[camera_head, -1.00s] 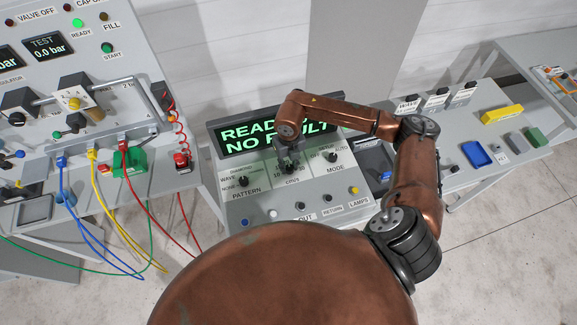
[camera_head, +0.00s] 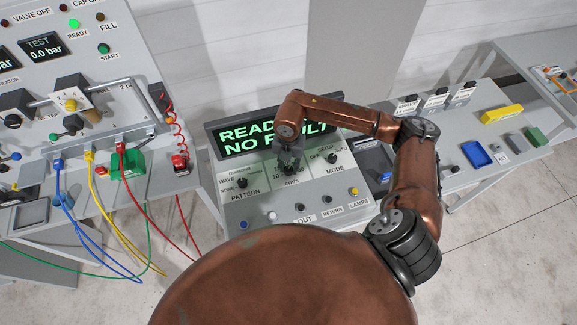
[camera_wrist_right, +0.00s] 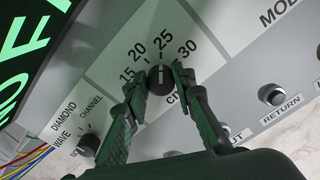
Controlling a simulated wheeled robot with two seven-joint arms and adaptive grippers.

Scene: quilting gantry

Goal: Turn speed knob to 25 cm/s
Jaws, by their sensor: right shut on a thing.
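The dark speed knob (camera_wrist_right: 159,82) sits in the right wrist view on a white dial marked 15, 20, 25 and 30. A pale mark on it points roughly up toward the 20 to 25 side; I cannot tell its exact setting. My right gripper (camera_wrist_right: 158,78) is shut on the knob, one finger on each side. In the head view my right gripper (camera_head: 290,160) is over the console and mostly hides the knob. My left gripper is not in view.
The PATTERN knob (camera_head: 241,182) is to the left and the MODE knob (camera_head: 332,157) to the right. Several buttons line the console's front, including RETURN (camera_wrist_right: 272,94). A lit display (camera_head: 235,138) stands behind. Cables and a valve panel are at left.

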